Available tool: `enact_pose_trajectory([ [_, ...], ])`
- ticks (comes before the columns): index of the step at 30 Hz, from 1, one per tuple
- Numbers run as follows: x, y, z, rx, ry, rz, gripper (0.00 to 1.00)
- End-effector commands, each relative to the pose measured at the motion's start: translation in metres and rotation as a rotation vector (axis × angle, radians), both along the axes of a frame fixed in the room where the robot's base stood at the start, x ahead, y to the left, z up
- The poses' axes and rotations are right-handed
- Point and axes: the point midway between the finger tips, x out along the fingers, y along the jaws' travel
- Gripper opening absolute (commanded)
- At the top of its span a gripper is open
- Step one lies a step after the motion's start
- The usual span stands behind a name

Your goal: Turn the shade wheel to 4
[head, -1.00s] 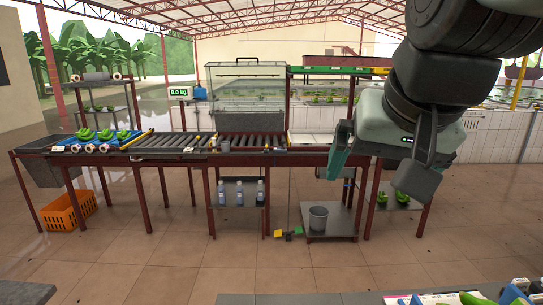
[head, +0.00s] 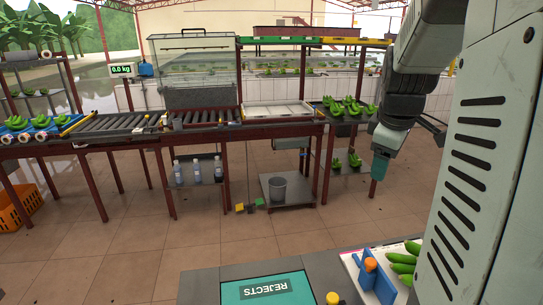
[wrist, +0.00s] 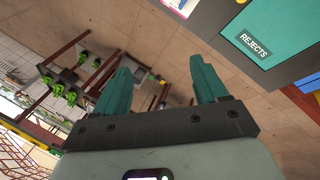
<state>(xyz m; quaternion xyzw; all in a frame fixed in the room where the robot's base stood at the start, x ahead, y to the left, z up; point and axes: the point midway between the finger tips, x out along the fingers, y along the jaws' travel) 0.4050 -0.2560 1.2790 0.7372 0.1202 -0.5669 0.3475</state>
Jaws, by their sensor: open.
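I cannot make out a shade wheel or its numbers in either view. My gripper (head: 381,166) hangs at the right of the head view, in front of the far bench, with its teal fingers pointing down. In the wrist view my gripper (wrist: 160,72) shows two teal fingers spread wide apart, with nothing between them. The floor and part of the packing line lie beyond the fingers.
A near counter holds a teal REJECTS panel (head: 268,289), an orange-topped blue fixture (head: 370,272) and green bananas (head: 403,264). Across open floor (head: 150,250) stand a roller conveyor (head: 115,124), a clear-walled tank (head: 195,70), a grey bucket (head: 277,188) and banana shelves (head: 347,108).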

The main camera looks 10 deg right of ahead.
Motion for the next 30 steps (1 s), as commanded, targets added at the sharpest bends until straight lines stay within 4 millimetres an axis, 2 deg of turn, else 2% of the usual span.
enact_pose_trajectory([
  [1,0.003,-0.044,-0.019,-0.04,0.046,0.04,0.72],
  [5,-0.005,-0.143,-0.066,-0.148,0.162,0.202,0.72],
  [6,-0.014,-0.174,-0.083,-0.175,0.203,0.253,0.72],
  [9,-0.043,-0.246,-0.128,-0.233,0.308,0.388,0.72],
  [12,-0.083,-0.305,-0.173,-0.27,0.41,0.518,0.72],
  [13,-0.095,-0.319,-0.186,-0.278,0.436,0.555,0.72],
  [16,-0.13,-0.355,-0.22,-0.293,0.508,0.66,0.72],
  [20,-0.158,-0.377,-0.246,-0.3,0.563,0.746,0.72],
  [26,-0.166,-0.387,-0.265,-0.303,0.581,0.778,0.72],
  [30,-0.166,-0.395,-0.287,-0.301,0.579,0.776,0.72],
])
